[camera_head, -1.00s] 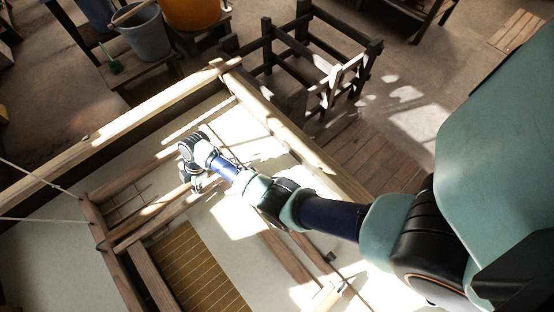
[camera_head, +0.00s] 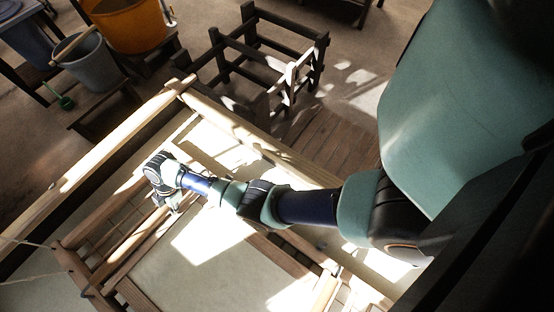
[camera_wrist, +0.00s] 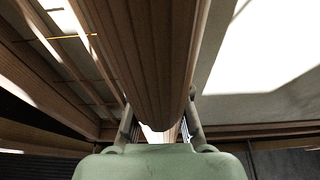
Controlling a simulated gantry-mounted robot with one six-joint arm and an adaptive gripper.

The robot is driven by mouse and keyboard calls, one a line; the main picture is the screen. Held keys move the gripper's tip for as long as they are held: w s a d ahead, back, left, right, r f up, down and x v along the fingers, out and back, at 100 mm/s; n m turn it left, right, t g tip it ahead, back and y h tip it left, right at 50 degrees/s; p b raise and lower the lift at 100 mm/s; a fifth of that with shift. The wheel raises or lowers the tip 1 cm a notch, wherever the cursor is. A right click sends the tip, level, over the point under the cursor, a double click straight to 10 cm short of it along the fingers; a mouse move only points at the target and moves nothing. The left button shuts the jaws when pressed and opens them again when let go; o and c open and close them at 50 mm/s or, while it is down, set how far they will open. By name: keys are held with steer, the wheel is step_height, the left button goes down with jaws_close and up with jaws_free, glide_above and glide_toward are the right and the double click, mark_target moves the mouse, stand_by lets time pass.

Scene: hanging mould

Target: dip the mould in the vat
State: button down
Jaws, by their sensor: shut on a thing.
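The vat (camera_head: 255,140) is a large wood-rimmed basin with pale grey contents, filling the lower left of the head view. The mould (camera_head: 128,252) is a wooden frame inside the vat's rim, with cords at its left corner. The area within its inner bars looks pale grey, like the vat's contents; I cannot tell its exact depth. My gripper (camera_head: 165,200) is at the mould's far side. In the wrist view, my gripper (camera_wrist: 158,125) is shut on a ribbed wooden bar (camera_wrist: 145,50) of the mould, which hides part of the fingertips.
An orange bucket (camera_head: 128,25) and a grey bucket (camera_head: 85,62) stand beyond the vat at the upper left. A dark wooden rack (camera_head: 265,62) stands behind the vat. Wooden floor slats (camera_head: 335,145) lie beside the rim. The cords (camera_head: 28,243) run off left.

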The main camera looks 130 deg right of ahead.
step_height(320, 180, up, 16)
steer(key=p, duration=1.3)
steer(key=shift+f+g, duration=0.15)
steer(key=shift+g, duration=0.25)
steer(key=c, duration=1.7)
jaws_free()
steer(key=shift+c, duration=0.2)
jaws_close()
